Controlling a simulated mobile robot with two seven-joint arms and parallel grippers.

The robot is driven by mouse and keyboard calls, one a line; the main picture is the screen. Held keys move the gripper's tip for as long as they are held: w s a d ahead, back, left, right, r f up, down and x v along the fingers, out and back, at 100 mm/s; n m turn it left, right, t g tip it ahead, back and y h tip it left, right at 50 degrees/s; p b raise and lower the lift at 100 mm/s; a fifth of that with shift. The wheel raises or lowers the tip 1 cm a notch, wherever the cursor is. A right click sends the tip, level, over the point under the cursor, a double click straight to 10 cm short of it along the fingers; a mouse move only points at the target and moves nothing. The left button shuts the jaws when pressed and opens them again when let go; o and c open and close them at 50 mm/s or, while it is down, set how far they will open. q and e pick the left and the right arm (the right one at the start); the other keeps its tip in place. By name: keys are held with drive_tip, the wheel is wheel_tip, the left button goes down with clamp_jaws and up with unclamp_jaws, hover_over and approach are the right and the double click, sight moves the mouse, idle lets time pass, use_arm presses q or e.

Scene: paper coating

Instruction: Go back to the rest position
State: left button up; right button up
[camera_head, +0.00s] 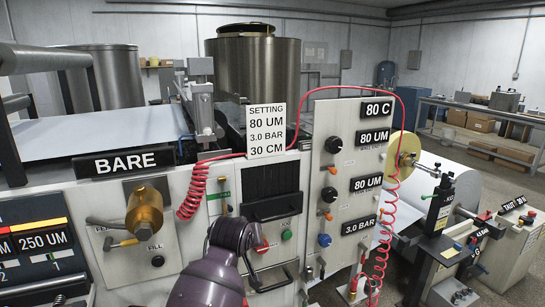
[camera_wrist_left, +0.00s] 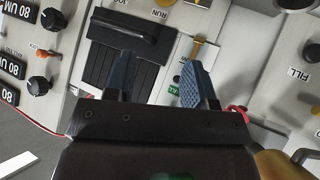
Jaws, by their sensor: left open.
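My left arm (camera_head: 225,262) rises from the bottom middle of the head view, in front of the coating machine's front panel (camera_head: 180,200). I cannot make out its fingertips clearly there. In the left wrist view my left gripper (camera_wrist_left: 158,80) is open, with two ridged blue-grey fingers apart and nothing between them. The fingers overlap the black slatted panel (camera_wrist_left: 104,68) and the white panel beside it. I cannot tell how far they are from it. My right gripper is not in view.
A brass cylinder (camera_head: 145,211) juts from the panel at left. Red coiled hoses hang at the left (camera_head: 192,194) and right (camera_head: 382,249). A control panel with knobs (camera_head: 342,190) stands right of the arm. A large roll (camera_head: 440,181) is further right.

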use_arm(q)
drive_tip(key=s+a+f+m+t, duration=0.3)
drive_tip(key=s+a+f+t, duration=0.3)
drive_tip(key=s+a, duration=0.45)
drive_tip(key=s+a+f+g, duration=0.1)
drive_tip(key=s+a+f, duration=0.2)
drive_tip(key=s+f, duration=0.3)
drive_tip(key=s+a+f+g+y, duration=0.1)
drive_tip(key=s+a+f, duration=0.3)
drive_tip(key=s, duration=0.7)
drive_tip(key=s+a+f+g, duration=0.2)
drive_tip(key=s+a+f, duration=0.1)
drive_tip(key=s+f, duration=0.5)
drive_tip(key=shift+s+a+f+y, duration=0.2)
drive_tip(key=shift+s+a+y, duration=0.15)
drive_tip(key=shift+s, duration=0.25)
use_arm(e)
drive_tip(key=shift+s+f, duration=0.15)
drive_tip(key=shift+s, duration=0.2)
